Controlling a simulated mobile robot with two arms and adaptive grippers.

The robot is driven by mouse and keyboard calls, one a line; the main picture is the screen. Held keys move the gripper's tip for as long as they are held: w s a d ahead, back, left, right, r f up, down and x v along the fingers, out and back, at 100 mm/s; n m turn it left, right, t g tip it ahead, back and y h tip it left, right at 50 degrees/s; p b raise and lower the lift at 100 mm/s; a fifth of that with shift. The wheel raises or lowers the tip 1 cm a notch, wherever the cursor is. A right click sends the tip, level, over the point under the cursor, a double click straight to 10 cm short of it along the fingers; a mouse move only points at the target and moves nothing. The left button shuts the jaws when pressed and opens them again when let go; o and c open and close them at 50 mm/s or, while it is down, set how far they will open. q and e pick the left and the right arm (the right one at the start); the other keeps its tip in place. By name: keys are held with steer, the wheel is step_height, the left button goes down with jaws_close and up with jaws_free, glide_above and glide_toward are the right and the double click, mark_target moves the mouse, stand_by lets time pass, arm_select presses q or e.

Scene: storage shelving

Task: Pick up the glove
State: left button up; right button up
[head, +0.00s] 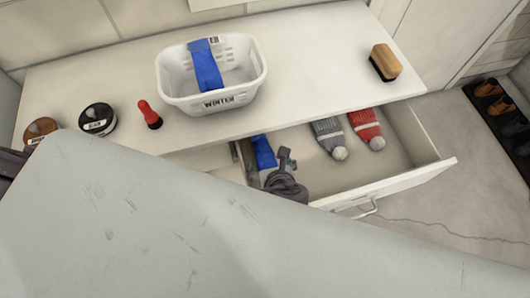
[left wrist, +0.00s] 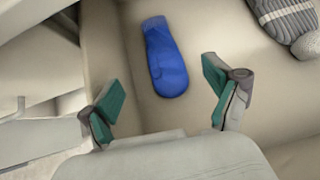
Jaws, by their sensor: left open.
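The blue glove (left wrist: 166,58), a mitten, lies flat on the floor of the open drawer. It also shows in the head view (head: 263,151), partly covered by my gripper. My left gripper (head: 279,166) is open and empty above the drawer. In the left wrist view its two green-padded fingers (left wrist: 162,90) are spread wide, with the glove between and beyond them, apart from both. A second blue piece (head: 206,66) hangs in the white basket (head: 222,101) labelled WINTER on the counter. My right gripper is not in view.
A grey knitted hat (head: 328,137) and a red one (head: 367,128) lie in the drawer right of the glove. The drawer front (head: 400,182) and the counter edge bound the space. A brush (head: 385,62), a red-handled item (head: 149,114) and round tins (head: 98,119) stand on the counter.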

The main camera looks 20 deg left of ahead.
mark_target(266, 158)
arm_select(q)
steer(key=f, duration=0.3)
steer(key=shift+w, duration=0.3)
steer(key=shift+b+x, duration=0.35)
steer(key=shift+x, duration=0.55)
steer(key=x, duration=0.4)
steer(key=shift+w+a+b, duration=0.1)
steer(key=shift+a+b, duration=0.05)
steer(key=shift+b, duration=0.2)
steer(key=shift+w+a+f, duration=0.15)
steer(key=shift+w+f, duration=0.15)
steer(key=shift+f, duration=0.05)
steer(key=shift+c, duration=0.7)
steer(key=c, duration=1.1)
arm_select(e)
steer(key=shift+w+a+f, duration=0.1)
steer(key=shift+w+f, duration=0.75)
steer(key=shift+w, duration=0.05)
